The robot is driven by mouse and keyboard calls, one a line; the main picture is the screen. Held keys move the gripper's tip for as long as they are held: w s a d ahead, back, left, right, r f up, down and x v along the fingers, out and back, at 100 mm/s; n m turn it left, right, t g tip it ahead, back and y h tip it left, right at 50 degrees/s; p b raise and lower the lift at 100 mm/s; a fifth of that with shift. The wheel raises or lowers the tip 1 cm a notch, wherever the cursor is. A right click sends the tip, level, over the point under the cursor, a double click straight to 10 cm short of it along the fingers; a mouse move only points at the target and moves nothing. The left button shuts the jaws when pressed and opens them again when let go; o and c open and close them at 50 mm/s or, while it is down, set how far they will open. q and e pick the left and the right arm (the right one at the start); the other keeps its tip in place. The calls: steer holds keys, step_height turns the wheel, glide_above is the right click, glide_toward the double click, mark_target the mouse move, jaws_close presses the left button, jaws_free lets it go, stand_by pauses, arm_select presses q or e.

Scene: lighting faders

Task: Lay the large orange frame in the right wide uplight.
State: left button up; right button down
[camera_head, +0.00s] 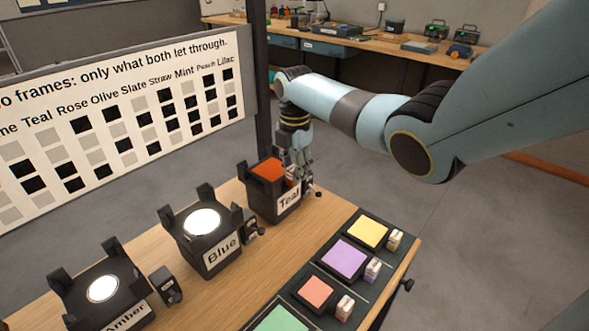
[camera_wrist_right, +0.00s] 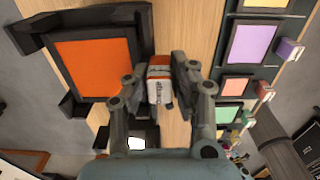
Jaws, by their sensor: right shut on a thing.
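The large orange frame (camera_head: 268,169) is at the top of the right wide uplight (camera_head: 272,203), labelled Teal. In the wrist view the orange frame (camera_wrist_right: 96,68) lies within the uplight's dark corner posts (camera_wrist_right: 40,10). I cannot tell whether it rests fully on the seat. My right gripper (camera_head: 297,181) is at the uplight's right side. In the wrist view the right gripper (camera_wrist_right: 160,82) is shut on the frame's small white and orange tab (camera_wrist_right: 158,72). My left gripper is out of view.
The Blue uplight (camera_head: 208,246) and Amber uplight (camera_head: 104,303) glow white to the left. A dark rack (camera_head: 372,258) of yellow, purple, salmon and green frames lies to the right. A chart board (camera_head: 120,120) and a dark post (camera_head: 261,80) stand behind.

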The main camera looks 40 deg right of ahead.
steer(key=shift+f, duration=0.35)
steer(key=c, duration=1)
jaws_free()
step_height(320, 180, up, 12)
steer(key=shift+f, duration=0.25)
step_height(320, 180, up, 7)
steer(key=p, duration=0.7)
steer(key=shift+r+p, duration=0.2)
steer(key=shift+p, duration=0.2)
